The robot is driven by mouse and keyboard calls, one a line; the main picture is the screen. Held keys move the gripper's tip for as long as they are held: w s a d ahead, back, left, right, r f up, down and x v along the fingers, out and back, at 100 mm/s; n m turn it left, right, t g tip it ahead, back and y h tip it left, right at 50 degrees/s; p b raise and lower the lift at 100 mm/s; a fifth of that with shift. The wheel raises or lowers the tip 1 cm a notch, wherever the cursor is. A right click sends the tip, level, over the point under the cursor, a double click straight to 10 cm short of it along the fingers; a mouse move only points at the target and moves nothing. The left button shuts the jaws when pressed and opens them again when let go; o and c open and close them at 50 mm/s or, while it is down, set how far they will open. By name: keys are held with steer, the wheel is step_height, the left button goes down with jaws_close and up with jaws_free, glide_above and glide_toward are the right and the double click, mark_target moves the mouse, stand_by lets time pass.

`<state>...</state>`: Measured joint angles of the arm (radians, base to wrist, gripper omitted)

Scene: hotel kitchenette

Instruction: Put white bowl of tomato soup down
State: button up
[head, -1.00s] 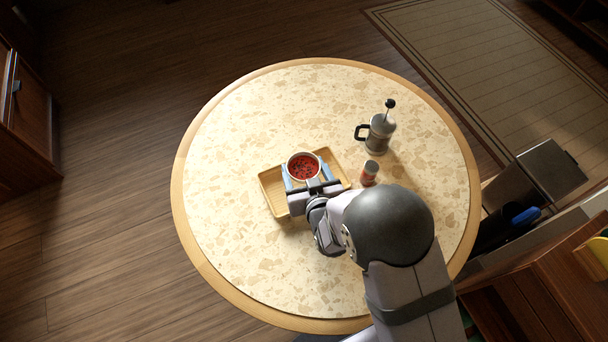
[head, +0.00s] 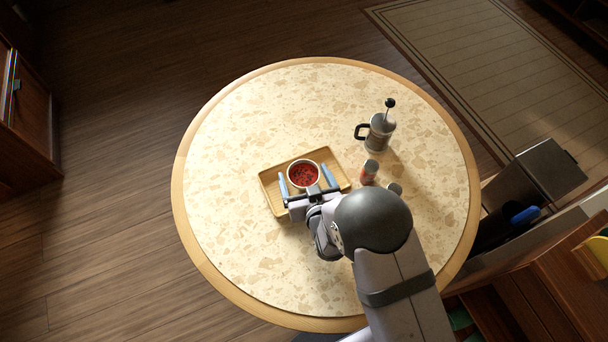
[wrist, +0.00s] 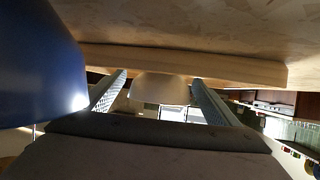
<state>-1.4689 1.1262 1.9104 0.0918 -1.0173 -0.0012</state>
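The white bowl of tomato soup (head: 303,164) stands upright inside a light wooden tray (head: 268,194) on the round table. Its red soup shows from above in the head view. My gripper (head: 306,179) is open, with one blue-grey finger on each side of the bowl and a gap on both sides. In the wrist view, the bowl (wrist: 160,89) shows between my gripper's fingers (wrist: 160,88), apart from both. The tray's wooden edge (wrist: 180,62) also shows there, and the bowl appears to rest on it.
A shaker with a reddish body (head: 369,174) stands right of the tray, with another small grey-topped item (head: 394,188) near my arm. A French press (head: 379,133) stands behind them. The table's left and back (head: 260,110) are clear.

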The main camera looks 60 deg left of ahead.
steer(key=shift+r, duration=0.1)
steer(key=shift+r, duration=0.15)
steer(key=b+v, duration=0.2)
steer(key=v, duration=1)
stand_by(0.6)
steer(key=w+r+m+t+h+p, duration=0.1)
steer(key=w+r+m+t, duration=0.15)
steer(key=w, duration=0.55)
steer(key=w+d+r+m+h+p, duration=0.15)
steer(key=w+d+m+h, duration=0.5)
steer(key=w+d, duration=1.1)
steer(key=d+r+m+g+h, duration=0.1)
steer(key=d+h, duration=0.1)
steer(key=d, duration=0.6)
steer(key=d+r+m+g+h, duration=0.1)
steer(key=d+r+m+h, duration=0.1)
steer(key=d, duration=0.6)
steer(key=s+d+r+m+g+h, duration=0.1)
steer(key=s+d+r+m+g, duration=0.2)
steer(key=s+d, duration=0.6)
steer(key=d, duration=0.4)
steer(key=shift+s+r+m, duration=0.2)
steer(key=shift+r+m, duration=0.05)
steer(key=shift+m, duration=0.15)
